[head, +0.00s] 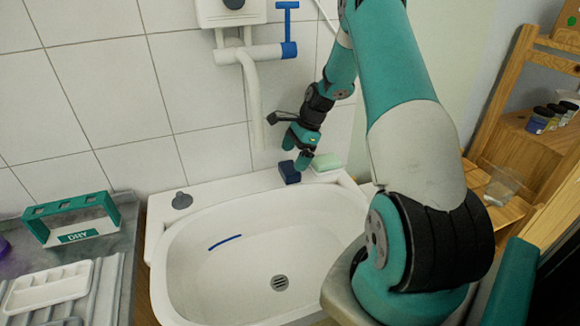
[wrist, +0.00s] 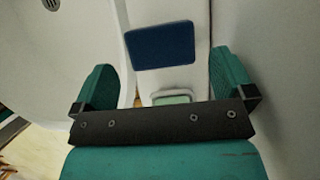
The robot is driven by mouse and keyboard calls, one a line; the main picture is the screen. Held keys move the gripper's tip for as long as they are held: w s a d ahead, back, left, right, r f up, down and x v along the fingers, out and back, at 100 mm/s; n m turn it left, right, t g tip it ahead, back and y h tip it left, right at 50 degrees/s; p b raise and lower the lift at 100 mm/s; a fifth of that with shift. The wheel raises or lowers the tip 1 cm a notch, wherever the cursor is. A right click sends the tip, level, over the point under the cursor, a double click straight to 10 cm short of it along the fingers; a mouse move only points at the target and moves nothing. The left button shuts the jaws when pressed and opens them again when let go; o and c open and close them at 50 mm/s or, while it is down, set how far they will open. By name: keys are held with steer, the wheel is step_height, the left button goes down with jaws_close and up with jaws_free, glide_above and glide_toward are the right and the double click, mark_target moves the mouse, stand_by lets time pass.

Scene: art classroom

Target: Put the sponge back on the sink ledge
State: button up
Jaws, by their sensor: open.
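The sponge (head: 289,172) is a dark blue block on the white sink ledge (head: 235,186) at the back of the basin, left of a pale green soap bar (head: 327,161). In the wrist view the sponge (wrist: 160,45) lies flat on the white ledge, just beyond the fingertips, with nothing gripping it. My gripper (head: 296,151) is open just above the sponge, pointing down. Its two teal fingers are spread apart in the wrist view (wrist: 163,76), and a dark bar crosses the lower part of that view.
The basin (head: 190,262) holds a thin blue streak or strip (head: 225,242). A white pipe (head: 252,95) runs down the tiled wall left of my gripper. A teal rack marked DRY (head: 78,237) and a white tray (head: 48,287) stand at left. Wooden shelving (head: 520,140) is at right.

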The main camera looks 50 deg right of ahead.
steer(key=v, duration=0.7)
steer(key=shift+r+b, duration=0.25)
steer(key=shift+b, duration=0.05)
steer(key=shift+s, duration=0.15)
